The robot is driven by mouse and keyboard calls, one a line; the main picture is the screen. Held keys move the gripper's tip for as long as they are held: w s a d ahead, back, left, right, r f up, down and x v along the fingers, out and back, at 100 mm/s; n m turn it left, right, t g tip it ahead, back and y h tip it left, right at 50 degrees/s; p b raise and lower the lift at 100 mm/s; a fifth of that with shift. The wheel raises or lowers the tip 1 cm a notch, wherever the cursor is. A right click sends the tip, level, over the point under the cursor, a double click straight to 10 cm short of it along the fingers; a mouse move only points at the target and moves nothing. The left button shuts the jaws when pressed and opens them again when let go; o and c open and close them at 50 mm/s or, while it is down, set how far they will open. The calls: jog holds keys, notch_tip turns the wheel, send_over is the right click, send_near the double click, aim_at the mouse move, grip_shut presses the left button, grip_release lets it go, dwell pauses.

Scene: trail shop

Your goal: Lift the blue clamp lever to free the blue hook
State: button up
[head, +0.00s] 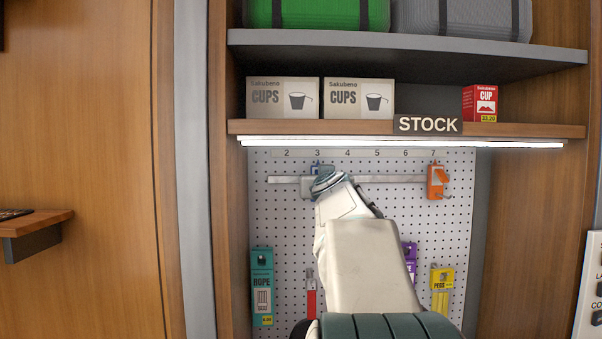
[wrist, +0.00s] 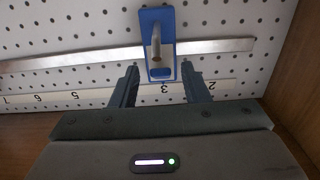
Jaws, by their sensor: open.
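The blue hook (wrist: 169,20) is a blue plate on the flat metal rail, by the number 3. A grey metal piece stands out from its front; I cannot tell whether this is the clamp lever or the hook's arm. In the head view only a little of the blue hook (head: 317,168) shows, as my arm hides the rest. My gripper (wrist: 158,72) is open, with one finger on each side of the lower part of the blue plate in the wrist view. Nothing is held, and gaps show beside both fingers.
The metal rail (head: 390,180) crosses the pegboard, with an orange hook (head: 437,182) on it near 7. The STOCK shelf (head: 550,130) and its light strip overhang above. Teal (head: 262,285), purple (head: 410,258) and yellow (head: 441,280) packages hang below.

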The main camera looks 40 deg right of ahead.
jog(key=shift+p+x, duration=0.3)
jog(key=shift+x, duration=0.65)
jog(key=shift+a, duration=0.1)
grip_shut()
jog(key=r+p, duration=0.1)
jog(key=p, duration=0.2)
jog(key=shift+y, duration=0.3)
jog(key=shift+p, duration=0.85)
jog(key=shift+g+p, duration=0.5)
jog(key=shift+p, duration=0.4)
jog(key=shift+f+p, duration=0.15)
jog(key=shift+p, duration=0.35)
jog(key=shift+f, duration=0.1)
grip_release()
